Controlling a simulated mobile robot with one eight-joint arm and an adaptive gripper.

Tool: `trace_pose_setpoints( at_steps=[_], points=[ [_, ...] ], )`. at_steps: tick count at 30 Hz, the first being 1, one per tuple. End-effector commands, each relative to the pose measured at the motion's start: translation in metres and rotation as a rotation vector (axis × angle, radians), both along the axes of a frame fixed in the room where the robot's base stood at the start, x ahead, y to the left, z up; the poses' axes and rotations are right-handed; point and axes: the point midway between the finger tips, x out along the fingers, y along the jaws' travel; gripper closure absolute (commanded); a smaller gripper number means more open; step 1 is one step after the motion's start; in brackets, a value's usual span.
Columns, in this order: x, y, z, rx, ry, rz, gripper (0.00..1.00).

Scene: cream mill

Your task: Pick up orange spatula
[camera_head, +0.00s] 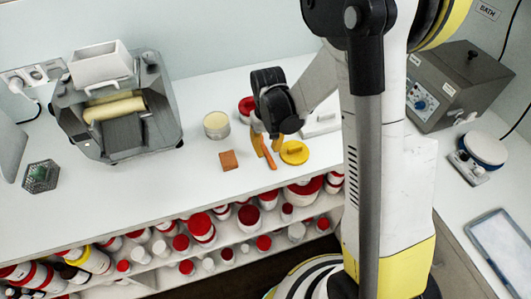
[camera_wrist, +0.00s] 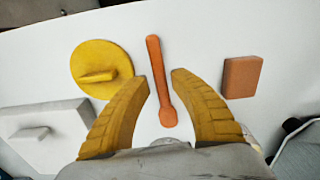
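The orange spatula (camera_wrist: 158,75) lies flat on the white counter in the wrist view. Its long handle points away from my gripper and its wider end lies between my fingers. In the head view the spatula (camera_head: 268,155) shows as a thin orange strip beside my gripper. My gripper (camera_wrist: 161,76) has two curved yellow fingers, spread apart with the spatula between them. A gap shows on each side of the spatula and nothing is held. In the head view my gripper (camera_head: 265,143) points down at the counter. Its height above the counter is hard to tell.
A round yellow lid with a handle (camera_wrist: 101,68) lies left of the spatula, and a grey-white slab with a handle (camera_wrist: 45,132) beyond it. An orange-brown block (camera_wrist: 242,77) lies right. A tin (camera_head: 216,125) and red-lidded jar (camera_head: 247,108) stand near. A mill (camera_head: 118,115) stands left.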

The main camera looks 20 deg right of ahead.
Motion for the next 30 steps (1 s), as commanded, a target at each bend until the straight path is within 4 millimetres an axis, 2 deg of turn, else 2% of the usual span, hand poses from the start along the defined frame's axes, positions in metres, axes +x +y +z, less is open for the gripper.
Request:
trace_pose_setpoints(
  at_steps=[1, 3, 11, 13, 14, 26, 30],
  points=[
    [0.0, 0.0, -0.012, 0.0, 0.0, 0.0, 0.72],
    [0.0, 0.0, -0.02, 0.0, 0.0, 0.0, 0.72],
    [0.0, 0.0, -0.022, 0.0, 0.0, 0.0, 0.73],
    [0.0, 0.0, -0.022, 0.0, 0.0, 0.0, 0.94],
    [0.0, 0.0, -0.022, 0.0, 0.0, 0.0, 1.0],
    [0.0, 0.0, -0.021, 0.0, 0.0, 0.0, 1.0],
    [0.0, 0.0, -0.012, 0.0, 0.0, 0.0, 1.0]
  ],
)
